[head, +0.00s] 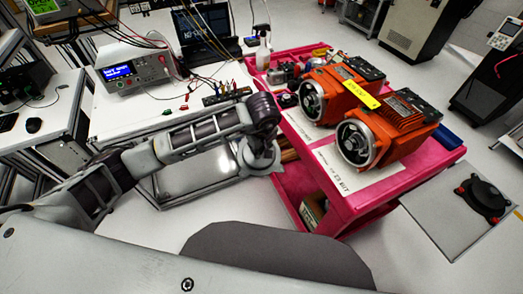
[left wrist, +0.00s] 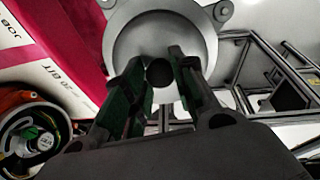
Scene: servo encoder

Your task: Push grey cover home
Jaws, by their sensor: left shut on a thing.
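The grey cover (head: 261,162) is a round disc with small ears on its rim. My left gripper (left wrist: 157,68) is shut on the dark knob at the middle of the cover, which fills the top centre of the left wrist view (left wrist: 160,30). In the head view it hangs in the air just off the left side of the pink cart, apart from the motors. Two orange servo motors, a near one (head: 400,125) and a far one (head: 335,90), lie on the cart with round ends facing left. An open motor end (left wrist: 32,135) shows lower left in the wrist view.
The pink cart (head: 345,210) carries a paper sheet, and a yellow tag (head: 360,94) lies on the motors. A white bench (head: 150,115) with a power supply (head: 137,72) and laptop stands left. A plate with a black device (head: 484,198) is at right.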

